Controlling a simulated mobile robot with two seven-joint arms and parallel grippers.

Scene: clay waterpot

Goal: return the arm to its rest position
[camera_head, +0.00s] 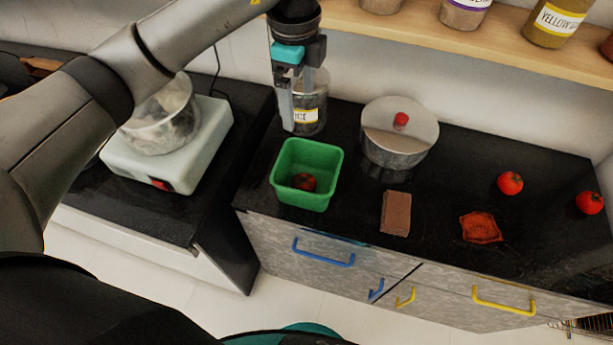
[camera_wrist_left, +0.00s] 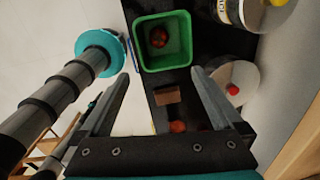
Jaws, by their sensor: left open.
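My left gripper (camera_head: 302,95) hangs from my left arm, which comes in from the left of the head view. It is open and empty, fingers pointing down, in front of a labelled glass jar (camera_head: 312,112) and above and behind the green bin (camera_head: 322,192). In the left wrist view the two fingers of the gripper (camera_wrist_left: 159,76) are spread apart with nothing between them. The green bin, with a tomato (camera_head: 303,182) inside, also shows there (camera_wrist_left: 184,62). My right gripper is not in view.
A lidded pot (camera_head: 398,152), a brown block (camera_head: 396,214), an orange-red piece (camera_head: 481,227) and two tomatoes (camera_head: 510,183) (camera_head: 589,202) are on the black counter (camera_head: 450,170). A wooden shelf (camera_head: 480,42) with jars runs above. A pot (camera_head: 165,125) stands on a white cooker (camera_head: 205,145) at left.

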